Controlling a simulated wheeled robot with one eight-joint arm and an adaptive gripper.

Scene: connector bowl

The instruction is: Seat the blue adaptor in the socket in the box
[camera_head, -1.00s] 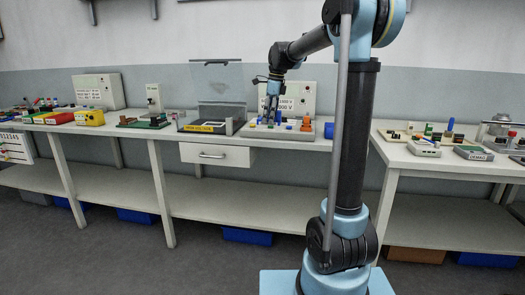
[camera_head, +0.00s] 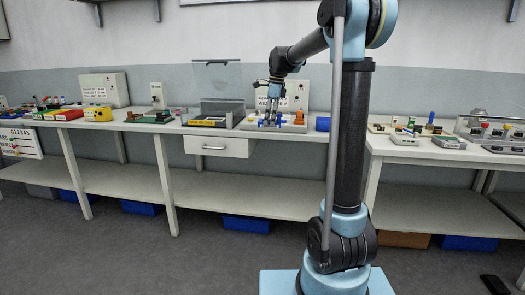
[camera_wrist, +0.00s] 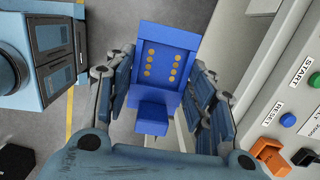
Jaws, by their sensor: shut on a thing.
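The blue adaptor (camera_wrist: 168,62) is between the fingers of my gripper (camera_wrist: 158,95) in the wrist view. It has two rows of gold contacts on its face and a smaller blue block at its lower end. My gripper is shut on it. In the head view my gripper (camera_head: 270,121) points down over the tray of small parts, and small blue shapes show around its fingertips. A dark box (camera_head: 236,113) with a raised clear lid stands just left of it. I cannot make out a socket inside.
A panel with START and RESET buttons (camera_wrist: 288,119) is on the right in the wrist view. Yellow (camera_head: 98,114) and other devices stand along the left bench. A second bench (camera_head: 420,155) is right.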

